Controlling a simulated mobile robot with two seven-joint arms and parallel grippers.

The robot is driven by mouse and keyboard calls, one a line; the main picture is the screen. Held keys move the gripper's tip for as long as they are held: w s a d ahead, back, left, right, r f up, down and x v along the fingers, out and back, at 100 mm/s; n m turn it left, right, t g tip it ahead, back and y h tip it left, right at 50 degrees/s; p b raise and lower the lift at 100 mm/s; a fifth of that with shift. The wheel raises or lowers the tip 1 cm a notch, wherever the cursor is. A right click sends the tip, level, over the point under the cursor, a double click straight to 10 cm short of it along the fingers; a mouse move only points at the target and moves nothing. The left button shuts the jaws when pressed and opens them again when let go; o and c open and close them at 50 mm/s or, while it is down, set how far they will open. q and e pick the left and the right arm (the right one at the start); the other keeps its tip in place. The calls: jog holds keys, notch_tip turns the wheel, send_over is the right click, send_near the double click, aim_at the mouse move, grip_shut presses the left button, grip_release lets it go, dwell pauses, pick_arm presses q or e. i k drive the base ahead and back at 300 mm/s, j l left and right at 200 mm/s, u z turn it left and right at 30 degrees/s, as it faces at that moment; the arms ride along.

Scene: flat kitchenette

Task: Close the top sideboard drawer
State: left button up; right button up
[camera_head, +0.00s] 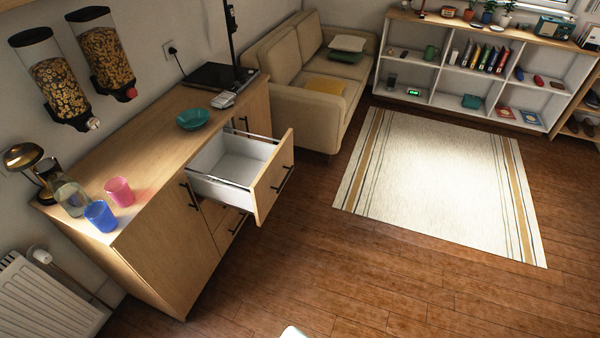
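The top sideboard drawer (275,172) stands pulled far out of the wooden sideboard (165,240). It has a light wood front with a dark bar handle and a white box. The part of its inside that shows looks empty. Another drawer front with a dark handle sits below it, flush with the sideboard. Neither of my grippers is in view. Only a small white piece, which I cannot identify, shows at the bottom edge.
On the sideboard stand a blue cup (100,215), a pink cup (119,191), a glass jar (70,197), a lamp (25,158) and a teal bowl (193,119). A sofa (305,110) is beyond it. The wooden floor (350,275) before the drawer is clear.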

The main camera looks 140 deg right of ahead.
aim_at(264, 168)
jog(key=z, duration=4.65)
